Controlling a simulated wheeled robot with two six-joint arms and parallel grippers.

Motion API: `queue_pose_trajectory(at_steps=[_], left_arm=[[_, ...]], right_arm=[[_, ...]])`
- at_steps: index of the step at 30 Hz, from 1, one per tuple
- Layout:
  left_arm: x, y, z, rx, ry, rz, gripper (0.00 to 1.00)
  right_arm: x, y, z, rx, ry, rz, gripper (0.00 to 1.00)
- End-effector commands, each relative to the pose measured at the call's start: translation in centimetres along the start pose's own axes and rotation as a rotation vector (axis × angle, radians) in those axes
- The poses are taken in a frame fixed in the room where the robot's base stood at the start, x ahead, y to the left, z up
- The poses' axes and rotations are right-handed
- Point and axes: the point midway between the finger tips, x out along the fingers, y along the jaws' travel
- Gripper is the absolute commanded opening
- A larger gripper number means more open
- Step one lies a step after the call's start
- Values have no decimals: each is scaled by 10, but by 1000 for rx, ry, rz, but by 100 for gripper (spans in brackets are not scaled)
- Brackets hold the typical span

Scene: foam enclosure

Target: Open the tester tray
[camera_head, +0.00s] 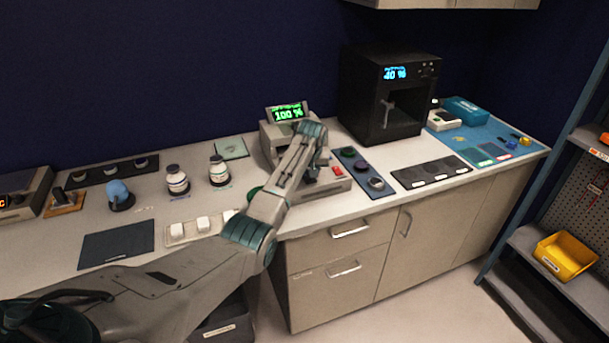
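The tester (270,140) is a light grey box on the counter with a raised screen (288,113) showing green "100 %". Its low front part (335,184) carries a red button (338,170). My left arm reaches up from the lower left and crosses in front of the tester. My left gripper (311,178) is at the tester's front, left of the red button. The arm hides much of the tester's front, so I cannot tell how the tray stands or whether the gripper touches it. The fingers are too small and dark to read. My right gripper is out of view.
Right of the tester lie a blue strip with round pieces (348,153), a black oven-like machine (347,100) and a dark pad (408,178). Two white jars (218,176) and white blocks (176,233) stand to the left. Drawers (345,232) are below the counter.

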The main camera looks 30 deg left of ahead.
Motion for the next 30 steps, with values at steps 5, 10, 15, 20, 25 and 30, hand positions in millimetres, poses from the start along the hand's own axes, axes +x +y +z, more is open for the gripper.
queue_pose_trajectory(at_steps=[5,10,15,20,25,30], left_arm=[[-1,-1,-1,-2,2,-1,0],[0,-1,0,-2,1,-1,47],[0,-1,0,-1,0,-1,47],[-3,-1,0,-1,1,0,47],[-20,-1,0,-1,3,1,47],[-51,-1,1,-1,5,1,47]], right_arm=[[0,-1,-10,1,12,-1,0],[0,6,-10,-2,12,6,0],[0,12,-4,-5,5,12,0],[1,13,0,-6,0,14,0],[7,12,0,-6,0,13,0],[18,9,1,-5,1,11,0]])
